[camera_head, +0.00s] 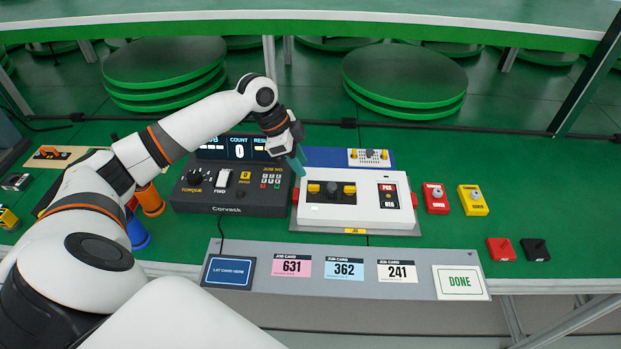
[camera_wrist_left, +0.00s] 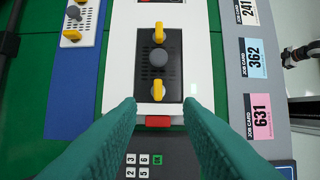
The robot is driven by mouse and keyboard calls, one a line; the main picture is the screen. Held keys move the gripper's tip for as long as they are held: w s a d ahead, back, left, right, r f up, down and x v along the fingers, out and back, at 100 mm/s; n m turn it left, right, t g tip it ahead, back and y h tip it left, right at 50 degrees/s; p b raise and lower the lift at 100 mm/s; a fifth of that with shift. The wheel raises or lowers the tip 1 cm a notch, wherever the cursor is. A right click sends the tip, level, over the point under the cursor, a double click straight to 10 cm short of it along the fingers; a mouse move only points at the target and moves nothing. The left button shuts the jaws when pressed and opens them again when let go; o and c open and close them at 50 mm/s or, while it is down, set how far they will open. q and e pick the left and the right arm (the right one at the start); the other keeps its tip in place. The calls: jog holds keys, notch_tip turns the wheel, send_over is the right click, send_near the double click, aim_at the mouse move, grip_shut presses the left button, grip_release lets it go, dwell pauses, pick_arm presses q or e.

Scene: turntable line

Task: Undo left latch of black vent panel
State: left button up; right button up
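The black vent panel (camera_head: 332,198) is set in the top of a white box and has a dark round knob (camera_head: 332,188) in its middle. Its yellow left latch (camera_head: 314,188) and yellow right latch (camera_head: 350,190) sit at its two ends. In the left wrist view the panel (camera_wrist_left: 172,70) runs upright, with the left latch (camera_wrist_left: 158,90) at the near end and the right latch (camera_wrist_left: 158,33) beyond. My left gripper (camera_head: 298,165) is above the box's left end. Its teal fingers (camera_wrist_left: 159,106) are open and empty, short of the left latch. My right gripper is out of view.
A red piece (camera_wrist_left: 158,121) lies between the fingers at the white box's edge (camera_wrist_left: 205,70). The dark Corvask console (camera_head: 231,197) stands left of the box. A blue board (camera_head: 325,156) lies behind, and red and yellow button boxes (camera_head: 435,198) stand right.

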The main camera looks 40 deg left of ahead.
aim_at(313, 185)
pick_arm(q)
jog(key=x, duration=0.7)
jog(key=shift+w+a+f, duration=0.1)
jog(key=shift+w+f, duration=0.05)
jog(key=shift+f, duration=0.25)
grip_shut()
